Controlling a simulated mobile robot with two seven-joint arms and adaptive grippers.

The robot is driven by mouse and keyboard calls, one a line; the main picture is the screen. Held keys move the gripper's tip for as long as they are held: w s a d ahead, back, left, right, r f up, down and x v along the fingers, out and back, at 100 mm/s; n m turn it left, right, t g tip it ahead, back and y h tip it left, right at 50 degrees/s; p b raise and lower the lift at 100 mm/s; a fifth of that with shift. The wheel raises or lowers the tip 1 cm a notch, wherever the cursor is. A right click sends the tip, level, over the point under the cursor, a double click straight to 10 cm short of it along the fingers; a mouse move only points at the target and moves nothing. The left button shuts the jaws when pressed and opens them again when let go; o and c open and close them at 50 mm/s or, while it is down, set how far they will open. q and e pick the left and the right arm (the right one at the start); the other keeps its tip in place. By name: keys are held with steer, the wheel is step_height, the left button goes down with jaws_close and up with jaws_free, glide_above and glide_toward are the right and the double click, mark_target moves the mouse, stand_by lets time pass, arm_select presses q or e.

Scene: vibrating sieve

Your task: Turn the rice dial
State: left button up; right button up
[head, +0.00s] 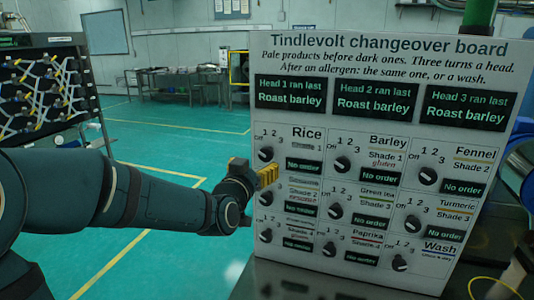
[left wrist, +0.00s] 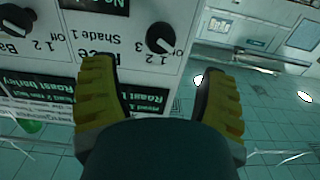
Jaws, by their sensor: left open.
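The changeover board (head: 385,45) stands upright ahead with rows of labelled black dials. The rice dial (head: 265,154) is the top left one, marked Off, 1, 2, 3, and the display (head: 304,165) beside it reads "No order". In the left wrist view the board is upside down and the rice dial (left wrist: 160,38) lies beyond the fingertips, between their lines. My left gripper (head: 267,174) is open with yellow fingers, just below the rice dial in the head view. In the left wrist view the gap between the fingers (left wrist: 160,88) is empty. My right gripper is not seen.
The barley dial (head: 342,164) is to the right of the rice dial, with more dials below. A rack (head: 45,90) stands at the left. A blue rounded object (head: 521,172) is at the right edge. Green floor (head: 160,150) is open behind my left arm.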

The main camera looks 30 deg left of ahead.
mark_target(265, 155)
arm_select(q)
steer(key=x, duration=0.9)
steer(key=c, duration=1.2)
